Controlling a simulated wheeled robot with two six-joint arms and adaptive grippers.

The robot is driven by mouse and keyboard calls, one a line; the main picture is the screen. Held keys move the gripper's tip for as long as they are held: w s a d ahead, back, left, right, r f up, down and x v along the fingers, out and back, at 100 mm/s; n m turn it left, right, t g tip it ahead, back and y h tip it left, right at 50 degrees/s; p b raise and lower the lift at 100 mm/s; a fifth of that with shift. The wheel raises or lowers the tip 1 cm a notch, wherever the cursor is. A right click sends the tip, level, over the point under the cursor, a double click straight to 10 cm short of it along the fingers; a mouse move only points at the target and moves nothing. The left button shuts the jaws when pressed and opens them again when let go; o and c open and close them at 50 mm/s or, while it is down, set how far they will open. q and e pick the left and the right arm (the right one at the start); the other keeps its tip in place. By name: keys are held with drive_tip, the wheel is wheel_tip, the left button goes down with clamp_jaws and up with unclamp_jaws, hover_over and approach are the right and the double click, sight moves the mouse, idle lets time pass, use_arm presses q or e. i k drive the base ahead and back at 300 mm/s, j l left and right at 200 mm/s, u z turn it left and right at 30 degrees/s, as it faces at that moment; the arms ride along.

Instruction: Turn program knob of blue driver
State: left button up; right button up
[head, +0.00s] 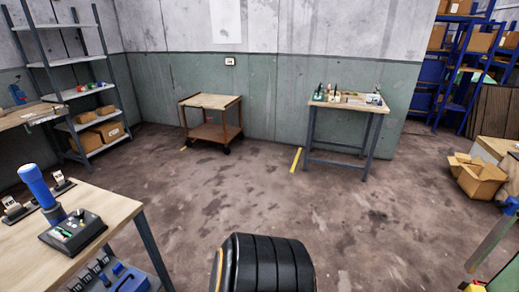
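A blue cylindrical driver (38,186) stands slightly tilted on the wooden bench top (105,214) at the left, its lower end dark. Next to it lies a dark box (72,232) with small green, yellow and light controls on its top. I cannot tell which small part is the program knob, or whether the box and the driver are joined. Neither of my grippers shows in the head view.
Small dark-and-light devices (61,182) sit behind the driver. Blue items (128,279) lie on the bench's lower shelf. A wooden cart (211,115) and a second table (348,107) stand by the wall. Cardboard boxes (478,178) are at right. The middle floor is clear.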

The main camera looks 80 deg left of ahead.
sight(79, 213)
drive_tip(key=u, duration=4.45)
